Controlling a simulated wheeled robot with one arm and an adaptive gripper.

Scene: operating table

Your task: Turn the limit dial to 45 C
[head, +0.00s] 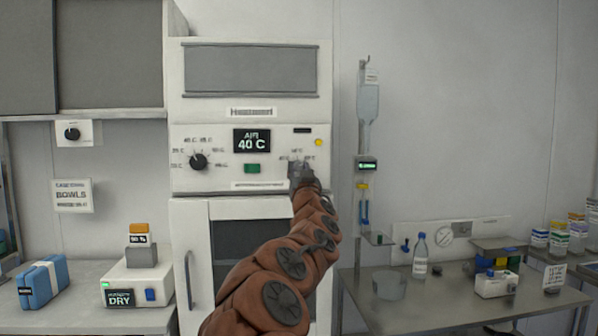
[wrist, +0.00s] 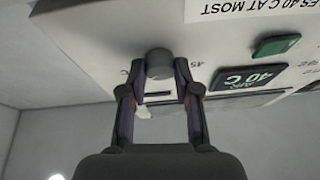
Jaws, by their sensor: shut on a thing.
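The white warming cabinet's control panel (head: 220,180) has a dial at its right side, the limit dial, mostly hidden behind my gripper (head: 300,170) in the head view. In the wrist view the grey round dial (wrist: 160,63) sits between the two fingers of my gripper (wrist: 159,72), which are shut on it. A "45" mark is printed beside the dial there, upside down. The dial's pointer cannot be made out. The display (head: 252,141) reads AIR 40 C.
Another black dial (head: 198,161) with temperature marks is at the panel's left. A green button (head: 252,168) lies between the dials, and a yellow lamp (head: 319,142) is above right. The cabinet door (head: 252,255) is below. A steel table (head: 450,300) stands at right.

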